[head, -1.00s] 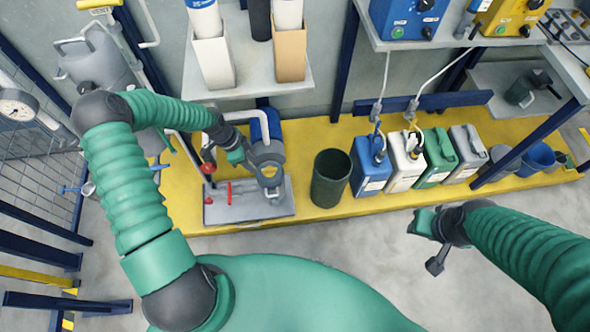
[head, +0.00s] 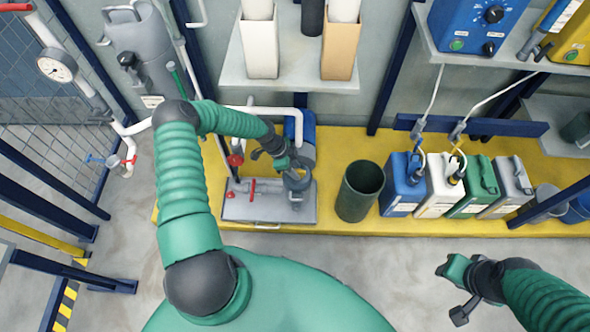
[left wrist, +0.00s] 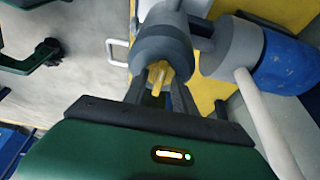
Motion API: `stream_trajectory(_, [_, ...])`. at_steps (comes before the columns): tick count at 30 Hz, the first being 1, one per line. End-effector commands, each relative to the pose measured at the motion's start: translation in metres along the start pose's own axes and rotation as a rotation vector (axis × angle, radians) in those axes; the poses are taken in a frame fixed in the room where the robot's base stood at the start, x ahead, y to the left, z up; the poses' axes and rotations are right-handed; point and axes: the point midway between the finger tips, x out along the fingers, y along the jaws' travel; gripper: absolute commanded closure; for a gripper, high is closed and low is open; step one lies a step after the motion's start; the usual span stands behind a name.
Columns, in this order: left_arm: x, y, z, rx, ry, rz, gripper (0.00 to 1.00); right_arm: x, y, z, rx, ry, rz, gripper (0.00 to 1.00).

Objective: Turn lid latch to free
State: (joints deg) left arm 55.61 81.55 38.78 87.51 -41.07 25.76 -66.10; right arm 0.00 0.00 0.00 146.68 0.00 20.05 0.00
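The pump unit (head: 270,206) stands on a grey base on the yellow platform, with a grey strainer pot and a blue motor (head: 309,138). In the left wrist view the grey pot (left wrist: 160,48) is at top centre, and a small yellow piece (left wrist: 159,82), apparently the lid latch, lies at its near side. My left gripper (head: 288,166) is over the pot. In the left wrist view its dark fingers (left wrist: 160,92) stand apart on either side of the yellow piece; contact is not clear. My right gripper (head: 447,268) hangs over the floor at lower right, its fingers unclear.
A dark green bin (head: 360,191) stands right of the pump. Blue, white, green and grey canisters (head: 402,183) follow along the yellow platform (head: 340,150). A shelf (head: 290,72) overhangs behind. A red-handled valve (head: 235,160) and pipes are close left of the pump.

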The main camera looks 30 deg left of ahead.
Motion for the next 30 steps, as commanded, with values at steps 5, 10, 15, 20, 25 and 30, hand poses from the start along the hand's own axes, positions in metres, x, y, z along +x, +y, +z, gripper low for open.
stream_trajectory(5, [0.000, 0.000, 0.000, 0.000, 0.000, 0.000, 0.87, 0.000, 0.000, 0.000, 0.000, 0.000, 0.000, 0.64])
stream_trajectory(10, [0.000, 0.000, 0.000, 0.000, 0.000, 0.000, 1.00, 0.000, 0.000, 0.000, 0.000, 0.000, 0.000, 0.64])
stream_trajectory(15, [0.000, 0.000, 0.000, 0.000, 0.000, -0.001, 1.00, 0.000, 0.000, 0.000, 0.000, 0.000, 0.000, 0.64])
stream_trajectory(20, [-0.001, 0.000, 0.000, -0.007, 0.001, -0.004, 1.00, -0.001, 0.000, 0.000, 0.000, 0.000, 0.000, 0.64])
stream_trajectory(25, [-0.002, 0.000, -0.001, -0.045, 0.001, -0.020, 1.00, -0.007, 0.000, -0.002, 0.000, 0.000, 0.000, 0.64])
stream_trajectory(30, [-0.004, 0.001, -0.002, -0.127, 0.000, -0.054, 1.00, -0.018, 0.000, -0.004, 0.000, 0.000, 0.000, 0.64])
